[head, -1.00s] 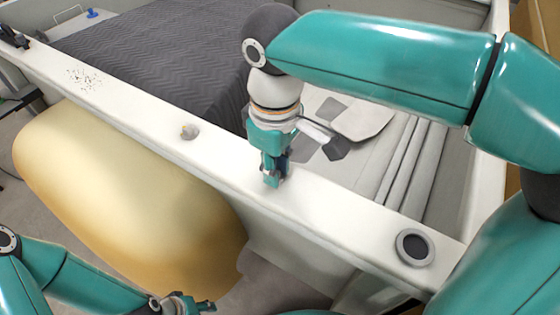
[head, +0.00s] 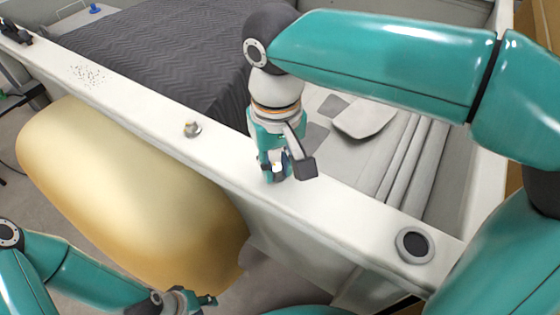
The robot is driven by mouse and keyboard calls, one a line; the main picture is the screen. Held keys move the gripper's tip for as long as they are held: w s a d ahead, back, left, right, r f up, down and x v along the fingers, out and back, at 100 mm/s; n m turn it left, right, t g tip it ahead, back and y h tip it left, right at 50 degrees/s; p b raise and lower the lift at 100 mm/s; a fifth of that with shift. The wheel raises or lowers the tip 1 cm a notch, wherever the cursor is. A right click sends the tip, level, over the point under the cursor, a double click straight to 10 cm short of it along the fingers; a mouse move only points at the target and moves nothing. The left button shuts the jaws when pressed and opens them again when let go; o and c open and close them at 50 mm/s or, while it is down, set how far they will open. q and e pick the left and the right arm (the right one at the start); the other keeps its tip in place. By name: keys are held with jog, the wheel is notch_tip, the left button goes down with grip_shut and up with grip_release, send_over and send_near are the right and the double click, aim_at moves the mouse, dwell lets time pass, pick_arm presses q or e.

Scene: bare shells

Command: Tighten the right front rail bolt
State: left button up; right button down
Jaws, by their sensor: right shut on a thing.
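The white rail (head: 340,215) runs diagonally across the view. My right gripper (head: 276,175) points down at its top and is shut on the right front rail bolt (head: 277,169). Only a small pale part of the bolt shows between the fingers; the rest is hidden. Another bolt (head: 192,128), with a rounded pale head, stands on the rail further left, apart from the gripper. My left gripper (head: 205,300) is low in the view, away from the rail, and its finger opening is too small to tell.
A round dark-centred fitting (head: 414,245) sits on the rail to the right. A large yellowish rounded shell (head: 120,190) lies along the near side of the rail. A grey quilted surface (head: 160,50) lies behind it. Small dark specks (head: 87,75) dot the rail's left part.

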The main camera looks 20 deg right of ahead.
aim_at(276, 168)
jog(key=shift+w+r, duration=0.1)
jog(key=shift+w, duration=0.05)
jog(key=c, duration=1)
grip_release()
notch_tip(276, 168, up, 12)
jog(key=shift+f, duration=0.1)
